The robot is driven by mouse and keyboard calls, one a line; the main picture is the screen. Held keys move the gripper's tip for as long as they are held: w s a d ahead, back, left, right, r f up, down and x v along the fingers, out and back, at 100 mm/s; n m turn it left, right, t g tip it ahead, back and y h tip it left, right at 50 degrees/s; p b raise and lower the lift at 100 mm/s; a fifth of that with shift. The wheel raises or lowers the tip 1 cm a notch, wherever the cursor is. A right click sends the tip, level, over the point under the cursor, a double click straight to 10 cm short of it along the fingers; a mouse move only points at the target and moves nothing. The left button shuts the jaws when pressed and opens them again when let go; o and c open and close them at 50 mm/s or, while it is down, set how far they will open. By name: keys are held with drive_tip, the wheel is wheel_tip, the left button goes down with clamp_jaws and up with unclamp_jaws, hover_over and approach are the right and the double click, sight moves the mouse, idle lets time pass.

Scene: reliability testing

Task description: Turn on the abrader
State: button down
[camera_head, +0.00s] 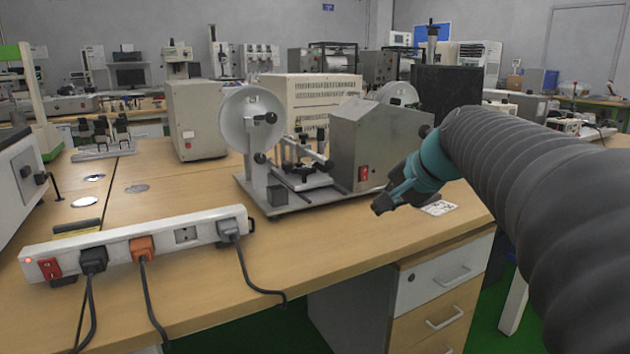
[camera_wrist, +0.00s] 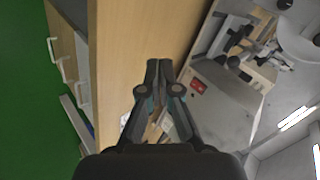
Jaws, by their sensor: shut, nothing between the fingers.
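The abrader (camera_head: 350,140) stands on the wooden table, with a grey metal housing, a white round disc at its left and a flat base plate. A red switch (camera_head: 363,173) sits low on the front of its housing. In the wrist view the housing (camera_wrist: 225,105) is at the right, and the red switch (camera_wrist: 197,86) shows right of my fingertips. My gripper (camera_head: 381,205) is in front of the housing, to the right of and below the switch, apart from it. In the wrist view my gripper's fingertips (camera_wrist: 159,66) are together with nothing between them.
A white power strip (camera_head: 150,243) with a red switch and several plugs lies along the table's front left. Cables hang over the front edge. Bare wooden tabletop (camera_head: 330,235) lies in front.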

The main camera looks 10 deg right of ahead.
sight(364, 174)
drive_tip(key=w+d+r+m+t, duration=0.2)
drive_tip(key=w+d+r+m, duration=0.1)
drive_tip(key=w+d, duration=0.4)
drive_tip(key=shift+w+d+r+m+y+b, duration=0.3)
drive_tip(key=shift+d+r+m+b, duration=0.1)
drive_tip(key=shift+d+r, duration=0.35)
drive_tip(key=shift+f, duration=0.15)
drive_tip(key=x, duration=0.9)
drive_tip(key=shift+w+f, duration=0.2)
drive_tip(key=w, duration=0.1)
drive_tip(key=w+a, duration=0.1)
drive_tip(key=w, duration=0.1)
drive_tip(key=shift+f, duration=0.2)
drive_tip(key=shift+w+a, duration=0.15)
drive_tip(key=shift+w, duration=0.4)
drive_tip(key=shift+f, duration=0.1)
